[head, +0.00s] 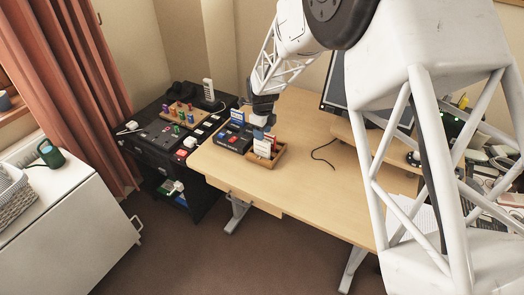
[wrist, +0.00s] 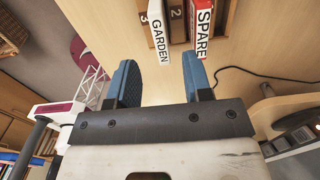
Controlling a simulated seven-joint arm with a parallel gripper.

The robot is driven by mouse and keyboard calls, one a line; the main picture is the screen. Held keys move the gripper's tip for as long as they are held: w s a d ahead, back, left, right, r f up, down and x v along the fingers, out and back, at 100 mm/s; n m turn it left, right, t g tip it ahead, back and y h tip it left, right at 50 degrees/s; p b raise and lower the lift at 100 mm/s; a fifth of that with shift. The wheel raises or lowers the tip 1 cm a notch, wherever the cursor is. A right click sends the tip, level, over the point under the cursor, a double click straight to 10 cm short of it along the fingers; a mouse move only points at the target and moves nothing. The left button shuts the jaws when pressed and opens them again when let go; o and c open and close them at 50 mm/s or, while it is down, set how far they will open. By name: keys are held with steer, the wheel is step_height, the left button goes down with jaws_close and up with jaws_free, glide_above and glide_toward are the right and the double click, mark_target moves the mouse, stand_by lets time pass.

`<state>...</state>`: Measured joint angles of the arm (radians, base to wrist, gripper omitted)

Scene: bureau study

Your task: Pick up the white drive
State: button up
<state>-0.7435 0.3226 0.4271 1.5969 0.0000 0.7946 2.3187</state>
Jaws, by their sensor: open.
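My gripper (wrist: 158,66) is open, its two blue fingers apart in the wrist view. A white block marked GARDEN (wrist: 158,32), which may be the white drive, stands in a wooden holder (wrist: 179,35) just beyond the fingertips, in line with the gap. Nothing is between the fingers. In the head view my gripper (head: 262,124) is above the holder (head: 279,154) near the desk's left end. White pieces (head: 263,147) show in it, their labels too small to read.
A dark tray with blue items (head: 234,141) sits left of the holder on the wooden desk (head: 310,185). A black cabinet (head: 160,138) with small objects stands further left. A black cable (head: 322,154) lies right of the holder. The desk's front middle is clear.

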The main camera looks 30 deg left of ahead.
mark_target(262, 145)
steer(key=shift+f, duration=1.25)
steer(key=shift+f, duration=0.1)
steer(key=shift+w+a+f, duration=0.1)
steer(key=shift+a+f, duration=0.05)
steer(key=shift+f, duration=2.35)
steer(key=shift+c, duration=0.3)
jaws_close()
